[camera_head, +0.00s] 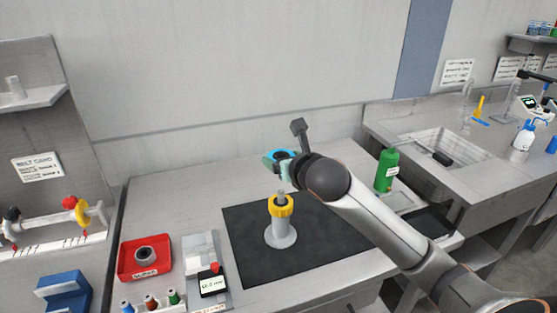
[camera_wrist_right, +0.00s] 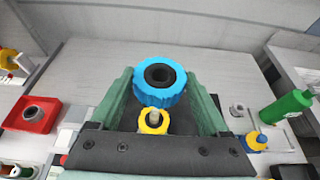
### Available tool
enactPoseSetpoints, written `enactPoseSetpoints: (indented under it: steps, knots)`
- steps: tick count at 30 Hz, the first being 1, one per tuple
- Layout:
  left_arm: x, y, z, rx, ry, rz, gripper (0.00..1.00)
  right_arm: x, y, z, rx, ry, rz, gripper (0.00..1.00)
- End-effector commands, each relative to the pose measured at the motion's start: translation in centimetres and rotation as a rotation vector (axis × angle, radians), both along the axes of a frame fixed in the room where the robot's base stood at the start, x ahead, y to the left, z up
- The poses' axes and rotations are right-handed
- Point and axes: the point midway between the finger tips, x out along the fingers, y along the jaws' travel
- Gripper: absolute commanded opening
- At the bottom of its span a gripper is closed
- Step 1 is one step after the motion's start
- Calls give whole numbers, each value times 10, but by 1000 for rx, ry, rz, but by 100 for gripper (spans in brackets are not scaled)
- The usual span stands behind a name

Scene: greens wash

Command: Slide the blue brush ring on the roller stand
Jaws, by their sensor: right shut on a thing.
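The blue brush ring (camera_head: 283,154) is held by my right gripper (camera_head: 277,163), up behind the roller stand in the head view. In the right wrist view the ring (camera_wrist_right: 142,91), with a dark hub and open centre, sits between the two green fingers. The roller stand (camera_head: 281,236) is a grey upright post on a round base. A yellow ring (camera_head: 281,207) is around its upper part, and the post tip shows above it. In the wrist view the yellow ring (camera_wrist_right: 153,127) appears below the blue ring, apart from it. My left gripper is out of view.
The stand is on a black mat (camera_head: 250,255). A red tray (camera_head: 130,262) with a dark ring and a small device (camera_head: 213,284) are to the left. A green bottle (camera_head: 386,172) is right of my arm. A sink (camera_head: 440,145) lies farther right.

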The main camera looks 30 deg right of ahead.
Motion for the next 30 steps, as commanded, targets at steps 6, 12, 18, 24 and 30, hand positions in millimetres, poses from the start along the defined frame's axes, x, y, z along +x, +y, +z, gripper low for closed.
enactPoseSetpoints:
  steps: [6,12,18,24,30]
  knots:
    - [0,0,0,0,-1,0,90,0,0,1,-2,0,0,25]
    - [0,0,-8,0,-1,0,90,-1,0,-16,-1,2,-1,25]
    - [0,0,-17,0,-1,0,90,-1,0,-36,-1,2,-1,25]
    - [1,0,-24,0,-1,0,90,-1,0,-51,-1,2,-1,25]
    - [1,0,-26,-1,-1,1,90,0,1,-58,-1,1,0,25]
